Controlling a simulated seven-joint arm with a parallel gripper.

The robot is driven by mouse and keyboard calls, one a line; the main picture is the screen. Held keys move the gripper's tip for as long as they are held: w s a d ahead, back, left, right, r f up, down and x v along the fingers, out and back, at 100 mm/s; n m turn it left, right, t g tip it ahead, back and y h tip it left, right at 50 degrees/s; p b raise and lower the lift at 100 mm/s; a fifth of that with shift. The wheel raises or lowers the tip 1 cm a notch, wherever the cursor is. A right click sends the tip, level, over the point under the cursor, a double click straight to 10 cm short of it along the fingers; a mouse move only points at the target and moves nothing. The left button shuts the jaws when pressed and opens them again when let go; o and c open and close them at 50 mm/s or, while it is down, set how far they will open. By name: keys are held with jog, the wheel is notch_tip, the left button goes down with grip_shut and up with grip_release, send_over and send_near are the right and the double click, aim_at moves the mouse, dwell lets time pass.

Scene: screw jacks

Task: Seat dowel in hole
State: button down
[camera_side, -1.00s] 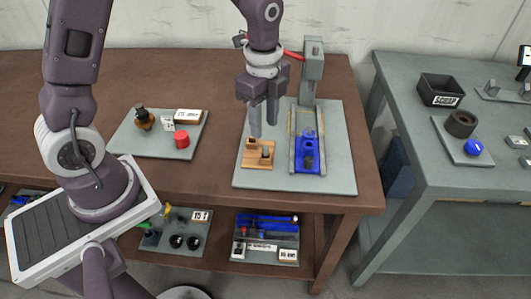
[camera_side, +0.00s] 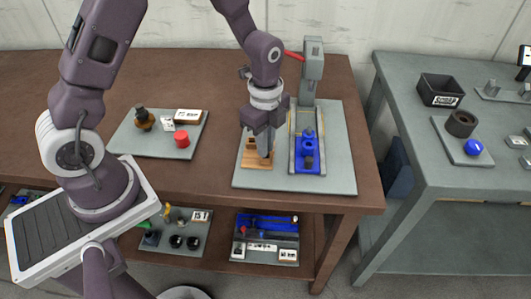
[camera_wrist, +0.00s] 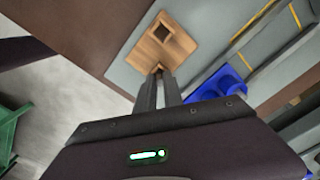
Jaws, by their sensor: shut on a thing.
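The wooden block (camera_side: 252,161) lies at the front left of the grey mat on the brown table. In the wrist view the block (camera_wrist: 143,52) shows a dark square hole in its top. My gripper (camera_side: 266,154) points down at the block's right side, its fingers close together at the block. It is shut on the dowel, which the fingers hide almost wholly in both views. I cannot tell whether the dowel stands in a hole or how deep.
Right beside my gripper, a blue fixture (camera_side: 308,165) sits in a rail on the grey mat (camera_side: 338,178), with a grey column press (camera_side: 312,70) behind. The mat's front right is clear.

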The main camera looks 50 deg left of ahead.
notch_tip(320, 180, up, 9)
jog(key=w+d+r, duration=0.4)
jog(key=w+d, duration=0.1)
jog(key=w, duration=0.4)
jog(key=f, duration=0.9)
jog(key=shift+w+d+f, duration=0.1)
jog(key=shift+d+f, duration=0.2)
jog(key=shift+f, duration=0.1)
jog(key=c, duration=1.5)
grip_release()
jog(key=shift+f, duration=0.1)
